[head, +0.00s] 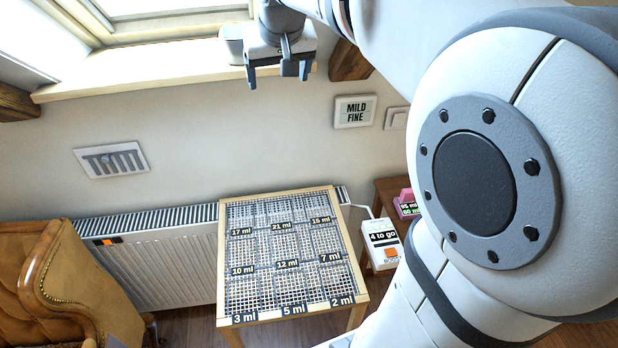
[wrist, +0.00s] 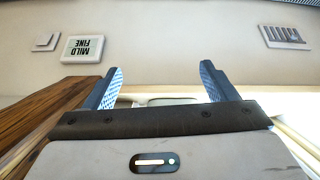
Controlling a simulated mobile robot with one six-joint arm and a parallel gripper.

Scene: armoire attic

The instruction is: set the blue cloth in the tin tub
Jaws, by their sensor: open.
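My gripper (head: 278,75) is open and empty, high up in front of the window sill in the head view. In the wrist view its two fingers (wrist: 160,84) stand wide apart with no cloth between them. I see no blue cloth in either view. A small pale container (head: 232,46) stands on the sill just left of my gripper, partly hidden by it; I cannot tell if it is the tin tub. A pale rounded edge shows between the fingers in the wrist view, too cut off to name.
A table with a gridded top (head: 285,250) stands before a white radiator (head: 165,262). A brown leather armchair (head: 75,285) is at left. A white box (head: 382,243) marked "4 to go" is right of the table. A wooden beam (head: 350,62) is beside the sill (head: 150,70).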

